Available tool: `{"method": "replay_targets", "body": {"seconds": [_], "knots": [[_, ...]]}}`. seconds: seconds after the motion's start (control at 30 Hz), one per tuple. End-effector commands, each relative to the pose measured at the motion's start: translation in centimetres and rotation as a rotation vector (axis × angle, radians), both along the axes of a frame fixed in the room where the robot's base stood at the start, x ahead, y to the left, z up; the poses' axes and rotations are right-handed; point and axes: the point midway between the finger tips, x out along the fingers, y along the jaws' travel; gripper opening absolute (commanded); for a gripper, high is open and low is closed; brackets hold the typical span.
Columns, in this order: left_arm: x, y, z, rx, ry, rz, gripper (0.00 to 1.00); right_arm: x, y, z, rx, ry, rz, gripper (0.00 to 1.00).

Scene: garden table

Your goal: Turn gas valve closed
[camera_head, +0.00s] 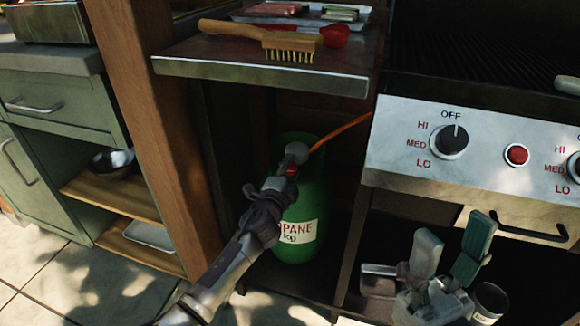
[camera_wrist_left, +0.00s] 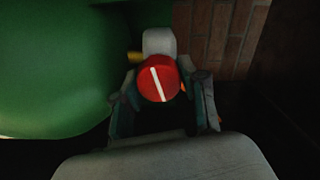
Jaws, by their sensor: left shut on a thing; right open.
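The gas valve is a red round knob with a white line on top of the green propane bottle (camera_head: 305,205). In the left wrist view the red knob (camera_wrist_left: 158,79) sits between the fingers of my left gripper (camera_wrist_left: 165,100), its white line slightly tilted from upright. In the head view my left gripper (camera_head: 285,172) reaches the valve and hides most of it; only a bit of red shows. The left gripper is shut on the knob. My right gripper (camera_head: 455,248) is open and empty in front of the grill, at the lower right.
An orange hose (camera_head: 342,131) runs from the valve to the grill. The grill panel (camera_head: 480,150) has knobs, the left one pointing to OFF. A side shelf (camera_head: 260,65) with a brush (camera_head: 290,42) overhangs the bottle. A wooden post (camera_head: 155,130) stands left of it.

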Motion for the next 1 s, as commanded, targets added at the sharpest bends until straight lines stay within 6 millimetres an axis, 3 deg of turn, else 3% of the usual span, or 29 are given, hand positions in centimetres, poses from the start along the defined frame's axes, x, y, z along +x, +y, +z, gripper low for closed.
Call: {"method": "replay_targets", "body": {"seconds": [0.33,0.9,0.93,1.0], "knots": [[-0.06,-0.11,-0.13,0.142,-0.045,-0.002,0.08,-0.01,-0.01,0.4,0.0,0.0,0.0,0.56],[-0.07,-0.13,-0.21,0.168,-0.053,-0.003,0.08,-0.02,-0.01,0.56,0.001,-0.005,0.0,0.56],[-0.08,-0.13,-0.21,0.168,-0.053,-0.003,0.47,-0.03,-0.02,0.56,0.001,-0.005,0.0,0.56],[-0.07,-0.11,-0.21,0.167,-0.053,-0.002,0.59,-0.03,-0.03,0.56,0.001,-0.006,-0.001,0.56]]}}
